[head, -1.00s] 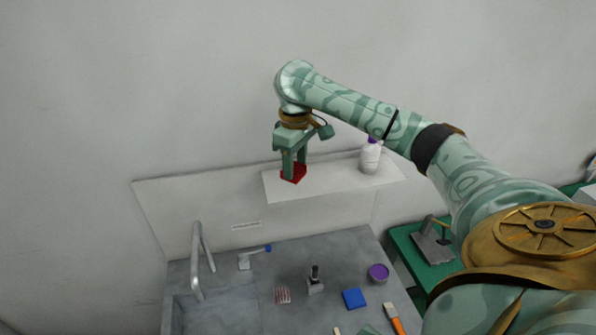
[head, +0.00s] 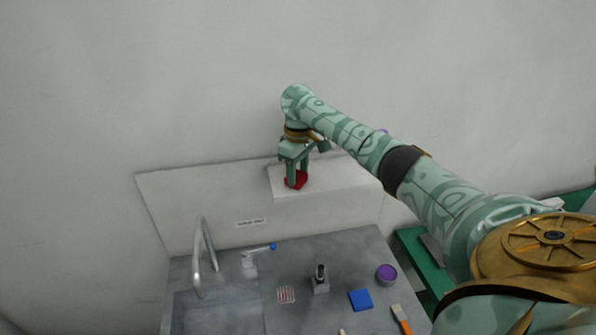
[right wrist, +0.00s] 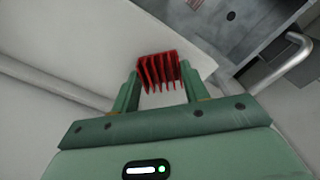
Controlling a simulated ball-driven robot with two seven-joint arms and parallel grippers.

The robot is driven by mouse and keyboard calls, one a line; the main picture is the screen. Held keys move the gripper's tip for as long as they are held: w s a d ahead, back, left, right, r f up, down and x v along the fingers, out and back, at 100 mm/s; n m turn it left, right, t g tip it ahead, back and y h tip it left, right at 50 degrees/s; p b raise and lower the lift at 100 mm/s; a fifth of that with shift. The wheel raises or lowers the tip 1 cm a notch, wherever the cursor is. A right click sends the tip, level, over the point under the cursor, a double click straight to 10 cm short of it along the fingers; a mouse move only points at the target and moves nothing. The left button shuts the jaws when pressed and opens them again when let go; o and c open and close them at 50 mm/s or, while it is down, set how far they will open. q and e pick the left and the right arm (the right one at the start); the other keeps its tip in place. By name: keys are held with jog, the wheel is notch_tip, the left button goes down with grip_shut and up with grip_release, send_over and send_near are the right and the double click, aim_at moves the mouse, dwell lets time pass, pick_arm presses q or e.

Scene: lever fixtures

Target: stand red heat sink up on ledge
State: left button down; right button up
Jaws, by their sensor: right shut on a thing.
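The red heat sink (head: 297,181) is at the left part of the white ledge (head: 325,183) on the back wall. My right gripper (head: 297,174) points down over the ledge with its fingers on either side of the heat sink. In the right wrist view the heat sink (right wrist: 158,70) shows its several fins between the two fingertips (right wrist: 158,84), and the gripper is shut on it. The head view does not show clearly whether its underside touches the ledge. My left gripper is not in view.
Below the ledge is a grey counter with a sink and tap (head: 204,258). On it are a blue-tipped lever (head: 258,253), a dark-topped fixture (head: 320,279), a striped pad (head: 286,295), a blue block (head: 360,300), a purple-topped cup (head: 386,274) and an orange-handled brush (head: 401,318).

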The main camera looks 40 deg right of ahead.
aim_at(298, 176)
jog(key=o, duration=1)
jog(key=shift+f, duration=0.1)
notch_tip(298, 176, up, 12)
jog(key=p, duration=0.3)
jog(key=shift+s, duration=0.1)
